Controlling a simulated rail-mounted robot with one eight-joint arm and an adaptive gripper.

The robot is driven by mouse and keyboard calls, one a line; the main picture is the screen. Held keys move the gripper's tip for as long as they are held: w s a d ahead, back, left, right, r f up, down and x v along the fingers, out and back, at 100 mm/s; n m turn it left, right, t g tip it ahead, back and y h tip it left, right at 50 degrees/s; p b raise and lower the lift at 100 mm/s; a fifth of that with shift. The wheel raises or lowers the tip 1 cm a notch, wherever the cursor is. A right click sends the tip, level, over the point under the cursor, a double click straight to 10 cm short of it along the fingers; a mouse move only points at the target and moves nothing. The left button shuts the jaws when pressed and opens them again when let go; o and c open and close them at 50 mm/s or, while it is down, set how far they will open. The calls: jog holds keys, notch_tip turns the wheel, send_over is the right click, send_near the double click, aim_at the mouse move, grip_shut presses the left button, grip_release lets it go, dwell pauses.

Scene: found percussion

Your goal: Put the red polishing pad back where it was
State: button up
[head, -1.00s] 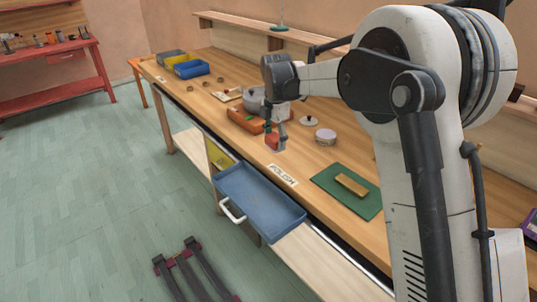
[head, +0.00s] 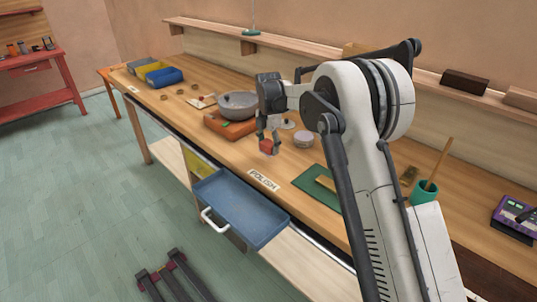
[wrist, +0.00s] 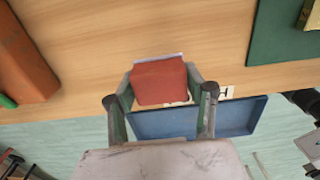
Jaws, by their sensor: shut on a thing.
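The red polishing pad (head: 266,147) is a small red block with a pale edge. My gripper (head: 268,140) is shut on it and holds it pointing down over the front part of the bench; the wrist view shows the pad (wrist: 160,82) between the two fingers. The blue drawer (head: 240,207) below the bench front is pulled open and looks empty. A label reading POLISH (head: 264,180) lies on the bench edge above the drawer. In the wrist view the drawer (wrist: 240,117) is partly hidden by the pad and fingers.
A round pale tin (head: 304,139) and a green mat (head: 308,181) lie to the right. The mat is partly hidden by my arm. Bare bench lies between the pad and the label.

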aim_at(269, 161)
jog(key=shift+f, duration=2)
jog(key=shift+f, duration=0.2)
jog(key=o, duration=1.1)
jog(key=shift+r, duration=0.1)
